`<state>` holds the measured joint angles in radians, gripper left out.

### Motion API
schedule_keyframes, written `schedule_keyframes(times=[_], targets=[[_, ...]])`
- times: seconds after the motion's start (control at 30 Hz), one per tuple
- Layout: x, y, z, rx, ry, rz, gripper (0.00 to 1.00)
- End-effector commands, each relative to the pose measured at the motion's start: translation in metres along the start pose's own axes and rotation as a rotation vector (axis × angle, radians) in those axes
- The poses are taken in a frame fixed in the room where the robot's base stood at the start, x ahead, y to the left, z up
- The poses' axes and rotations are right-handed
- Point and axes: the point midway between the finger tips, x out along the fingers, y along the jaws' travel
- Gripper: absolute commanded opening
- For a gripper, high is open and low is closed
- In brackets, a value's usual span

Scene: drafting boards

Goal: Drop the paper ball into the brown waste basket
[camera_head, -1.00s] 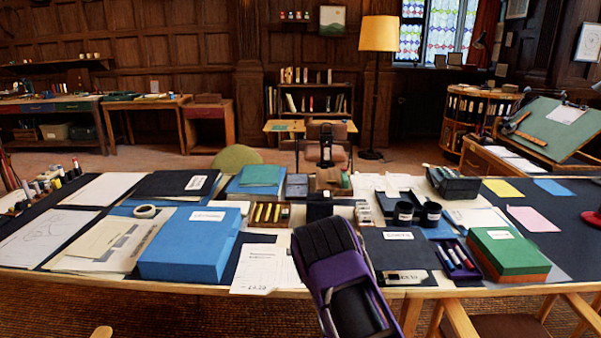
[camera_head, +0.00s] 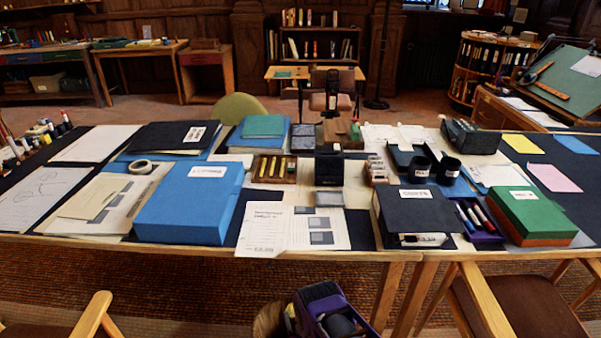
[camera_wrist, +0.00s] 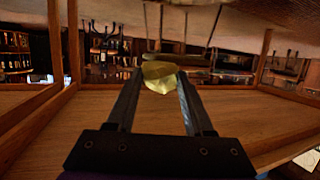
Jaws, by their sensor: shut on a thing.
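A crumpled yellow paper ball (camera_wrist: 160,83) sits between the fingertips of my gripper (camera_wrist: 160,76) in the wrist view. The gripper is shut on it and holds it clear of any surface. In the head view my purple and black arm is at the bottom edge, in front of and below the table's front edge, and the ball cannot be made out there. A brown rounded shape (camera_head: 268,322) just left of my arm looks like the waste basket. My arm and the picture edge hide most of it, and its opening is not clear.
The long table (camera_head: 200,245) is crowded with folders, a blue box (camera_head: 188,205), papers and a green box (camera_head: 530,213). Wooden chairs stand at the lower left (camera_head: 92,318) and lower right (camera_head: 520,300). Table legs stand right of my arm. Carpet shows between the chairs.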

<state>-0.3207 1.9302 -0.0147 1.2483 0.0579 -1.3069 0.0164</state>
Motion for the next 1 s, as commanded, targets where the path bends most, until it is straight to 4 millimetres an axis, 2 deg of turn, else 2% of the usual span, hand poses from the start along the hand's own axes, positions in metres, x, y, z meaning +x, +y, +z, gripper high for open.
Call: schedule_keyframes(times=[0.4, 0.77, 0.8, 0.97, 1.0], targets=[[0.015, 0.0, 0.047, 0.0, 0.0, -0.001, 0.02], [0.016, 0.0, 0.05, 0.0, 0.0, 0.0, 0.02], [0.016, 0.0, 0.05, 0.0, 0.0, 0.0, 0.57], [0.016, 0.0, 0.051, 0.0, 0.0, 0.0, 0.86], [0.016, 0.0, 0.05, 0.0, 0.0, 0.0, 0.87]])
